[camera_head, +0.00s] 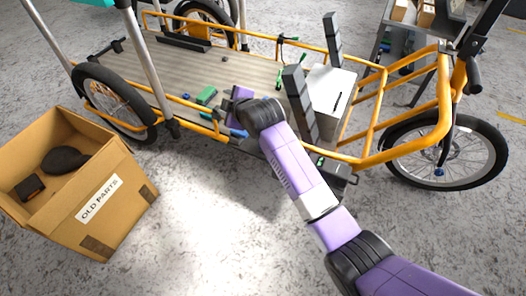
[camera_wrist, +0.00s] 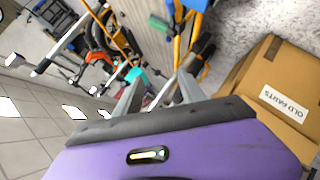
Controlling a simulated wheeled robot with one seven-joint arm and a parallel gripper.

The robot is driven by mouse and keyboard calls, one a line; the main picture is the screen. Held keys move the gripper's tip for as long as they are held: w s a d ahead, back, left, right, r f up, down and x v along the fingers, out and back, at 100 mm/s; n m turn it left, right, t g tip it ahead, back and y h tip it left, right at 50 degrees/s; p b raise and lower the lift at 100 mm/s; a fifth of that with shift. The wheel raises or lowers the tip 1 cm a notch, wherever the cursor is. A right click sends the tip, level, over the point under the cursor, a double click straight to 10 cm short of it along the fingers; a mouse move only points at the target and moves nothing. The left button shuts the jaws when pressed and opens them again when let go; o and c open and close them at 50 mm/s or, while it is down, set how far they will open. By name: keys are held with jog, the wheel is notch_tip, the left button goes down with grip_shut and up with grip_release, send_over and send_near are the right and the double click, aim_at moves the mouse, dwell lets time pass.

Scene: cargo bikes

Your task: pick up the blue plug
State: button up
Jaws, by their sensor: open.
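A small blue piece (camera_head: 187,98), which may be the blue plug, lies on the cargo bike's wooden deck (camera_head: 225,72), left of a green block (camera_head: 206,95). Another blue piece (camera_head: 238,133) shows by the deck's near edge, partly behind my arm. I cannot tell for certain which is the plug. My gripper (camera_head: 232,101) is over the deck's near side, just right of the green block; its fingers are mostly hidden in the head view. In the wrist view my gripper (camera_wrist: 160,84) has its two fingers apart, with nothing visibly held. The green block (camera_wrist: 158,24) and a blue thing (camera_wrist: 197,4) show beyond them.
A cardboard box labelled OLD PARTS (camera_head: 118,202) stands on the floor at left with dark parts inside. Yellow frame rails (camera_head: 185,103) edge the deck. A white box (camera_head: 330,98) stands right of my gripper. Open floor lies in front of the bike.

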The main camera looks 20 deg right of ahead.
jog(key=w+d+f+n+g+h+b, duration=0.2)
jog(key=w+d+n+g+b, duration=0.15)
jog(key=d+n+g, duration=0.2)
jog(key=s+d+f+n+g+h, duration=0.25)
jog(key=s+f+n+g, duration=0.35)
jog(key=s+n, duration=0.3)
jog(key=shift+m+t+y, duration=0.25)
jog(key=shift+m+y, duration=0.2)
jog(key=shift+m, duration=0.1)
jog(key=f+b, duration=0.1)
jog(key=f, duration=0.1)
jog(key=d+f+b, duration=0.1)
jog(key=f+b, duration=0.1)
jog(key=f, duration=0.1)
jog(key=d+f+b, duration=0.1)
jog(key=f+b, duration=0.1)
jog(key=f, duration=0.1)
jog(key=shift+w, duration=0.3)
grip_shut()
